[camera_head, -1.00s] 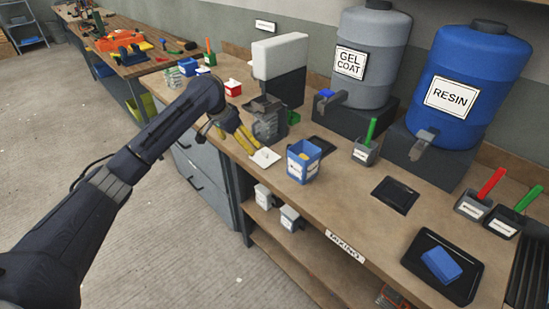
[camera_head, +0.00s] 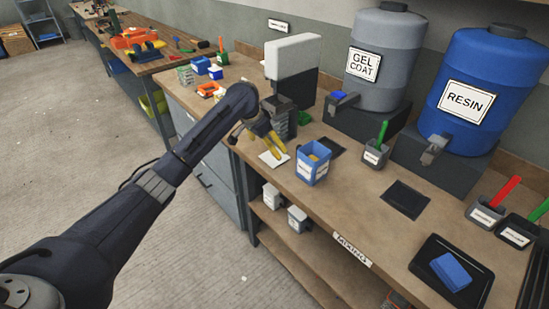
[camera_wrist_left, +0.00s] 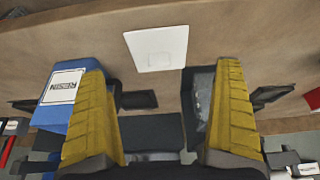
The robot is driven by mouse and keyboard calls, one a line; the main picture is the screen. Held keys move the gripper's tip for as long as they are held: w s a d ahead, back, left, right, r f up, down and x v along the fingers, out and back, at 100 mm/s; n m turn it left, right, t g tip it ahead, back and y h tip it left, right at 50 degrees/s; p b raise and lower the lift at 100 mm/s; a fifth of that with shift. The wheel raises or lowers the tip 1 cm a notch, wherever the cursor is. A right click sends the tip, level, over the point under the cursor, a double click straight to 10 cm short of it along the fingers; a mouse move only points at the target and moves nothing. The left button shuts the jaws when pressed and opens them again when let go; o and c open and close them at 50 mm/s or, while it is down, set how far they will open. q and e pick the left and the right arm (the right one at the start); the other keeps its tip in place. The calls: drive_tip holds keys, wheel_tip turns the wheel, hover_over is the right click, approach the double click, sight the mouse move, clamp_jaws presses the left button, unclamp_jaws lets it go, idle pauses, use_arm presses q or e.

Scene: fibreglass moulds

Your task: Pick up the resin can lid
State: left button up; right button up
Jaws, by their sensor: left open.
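The lid is a white, flat, square plate (camera_head: 274,158) lying on the bench near its front edge, left of the blue resin can (camera_head: 311,168). In the left wrist view the lid (camera_wrist_left: 157,50) lies beyond the fingertips, roughly centred between them and apart from both. My left gripper (camera_head: 270,144) is open and empty, its yellow fingers pointing down just above and behind the lid. They also frame the left wrist view (camera_wrist_left: 165,72). The resin can (camera_wrist_left: 62,92) stands close beside one finger there; I cannot tell if they touch. My right gripper is not in view.
A grey-and-black dispenser (camera_head: 292,62) stands behind the gripper. A gel coat drum (camera_head: 383,62) and blue resin drum (camera_head: 480,100) stand at the back. A dark tray (camera_head: 462,287) holds a blue block.

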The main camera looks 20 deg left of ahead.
use_arm(q)
drive_tip(key=shift+d+x, duration=0.2)
drive_tip(key=shift+x, duration=3.2)
drive_tip(key=shift+w, duration=0.1)
drive_tip(key=c, duration=1)
